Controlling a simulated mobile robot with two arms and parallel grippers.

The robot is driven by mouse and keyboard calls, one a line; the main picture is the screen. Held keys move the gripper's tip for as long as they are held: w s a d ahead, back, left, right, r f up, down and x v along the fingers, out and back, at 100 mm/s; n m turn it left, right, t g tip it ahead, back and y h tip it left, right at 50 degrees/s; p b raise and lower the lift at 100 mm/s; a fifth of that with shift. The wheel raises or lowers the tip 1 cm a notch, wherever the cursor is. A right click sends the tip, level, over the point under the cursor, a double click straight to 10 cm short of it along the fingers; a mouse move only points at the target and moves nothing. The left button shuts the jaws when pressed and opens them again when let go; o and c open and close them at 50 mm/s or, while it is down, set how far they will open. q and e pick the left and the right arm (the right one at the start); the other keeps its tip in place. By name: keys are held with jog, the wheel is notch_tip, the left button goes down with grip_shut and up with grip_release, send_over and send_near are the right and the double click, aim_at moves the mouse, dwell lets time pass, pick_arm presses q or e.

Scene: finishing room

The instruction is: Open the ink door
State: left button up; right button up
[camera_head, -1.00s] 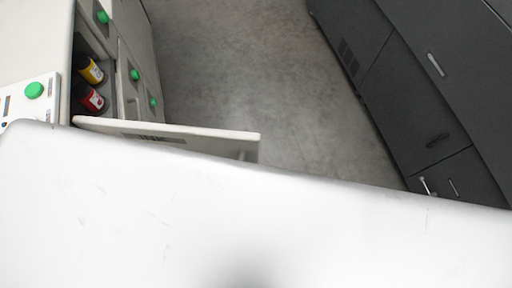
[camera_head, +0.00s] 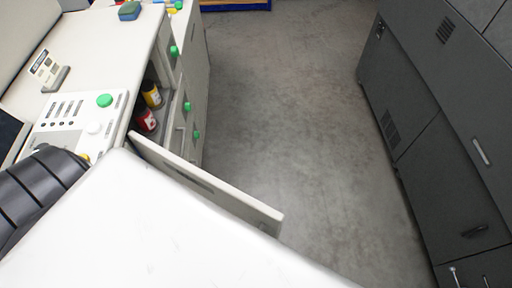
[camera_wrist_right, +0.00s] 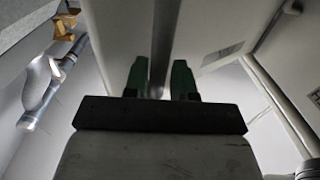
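The ink door (camera_head: 205,184) is a thin off-white panel. In the head view it stands swung out from the left machine, over the aisle floor. Behind it, the open bay shows a yellow ink bottle (camera_head: 151,95) and a red ink bottle (camera_head: 145,121). My right gripper (camera_wrist_right: 160,80) shows in the wrist view with two green-tipped fingers apart, a dark strip visible between them and pale panels around. I cannot tell whether either finger touches a panel. The head view does not show the right gripper. My left gripper is not in view.
A white control panel (camera_head: 75,122) with a green button lies on the left machine top. A blue-green sponge-like block (camera_head: 129,11) lies farther back. Dark grey cabinets (camera_head: 440,140) line the right. The concrete floor (camera_head: 300,100) between is clear. A large white surface fills the lower foreground.

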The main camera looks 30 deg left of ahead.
jog(key=shift+o, duration=1)
jog(key=shift+w+a+r, duration=0.15)
jog(key=shift+r, duration=0.2)
jog(key=shift+f, duration=0.1)
jog(key=shift+s+d+f, duration=0.1)
jog(key=shift+s+d, duration=0.2)
jog(key=shift+s, duration=0.05)
jog(key=b+v, duration=0.2)
jog(key=v, duration=0.8)
jog(key=shift+b, duration=0.3)
jog(key=shift+s+f, duration=0.1)
jog(key=shift+s, duration=0.05)
